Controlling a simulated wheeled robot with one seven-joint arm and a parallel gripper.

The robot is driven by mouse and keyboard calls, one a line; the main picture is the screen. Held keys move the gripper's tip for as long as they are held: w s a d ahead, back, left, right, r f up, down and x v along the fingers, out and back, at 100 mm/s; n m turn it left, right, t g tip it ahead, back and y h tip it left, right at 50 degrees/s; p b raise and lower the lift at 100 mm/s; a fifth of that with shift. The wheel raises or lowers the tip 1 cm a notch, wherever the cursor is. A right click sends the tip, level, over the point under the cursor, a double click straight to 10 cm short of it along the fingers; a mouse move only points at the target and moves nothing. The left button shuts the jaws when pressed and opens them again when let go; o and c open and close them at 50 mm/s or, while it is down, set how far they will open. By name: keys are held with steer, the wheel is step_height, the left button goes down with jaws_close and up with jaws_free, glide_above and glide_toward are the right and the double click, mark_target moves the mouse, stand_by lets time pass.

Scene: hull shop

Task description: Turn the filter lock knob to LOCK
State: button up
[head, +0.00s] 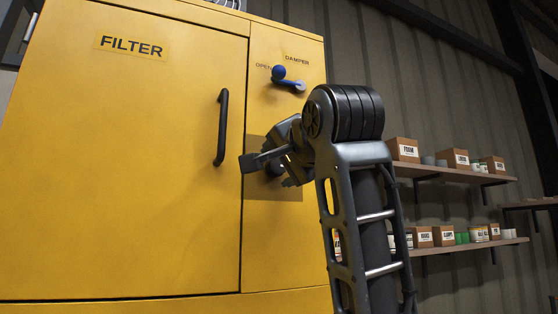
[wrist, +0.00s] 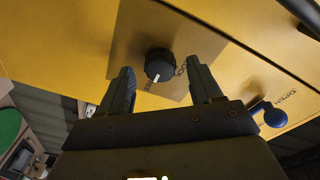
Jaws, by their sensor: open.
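The filter lock knob (wrist: 159,65) is a round black knob with a white pointer mark, on a square plate (wrist: 125,47) on the yellow cabinet. My gripper (wrist: 165,82) is open in the wrist view, with one finger on each side of the knob's position and the knob a little beyond the fingertips. I cannot tell whether a finger touches it. In the head view my gripper (head: 262,161) is in front of the plate (head: 287,212) and hides most of the knob.
The yellow cabinet door (head: 150,190) is marked FILTER and has a black vertical handle (head: 222,127) left of my gripper. A blue-knobbed damper lever (head: 279,73) sits above it, near the word OPEN. Shelves with boxes (head: 403,149) stand at right.

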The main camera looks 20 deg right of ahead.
steer(key=shift+w+d, duration=0.1)
steer(key=shift+w, duration=0.6)
steer(key=c, duration=1)
steer(key=shift+c, duration=0.2)
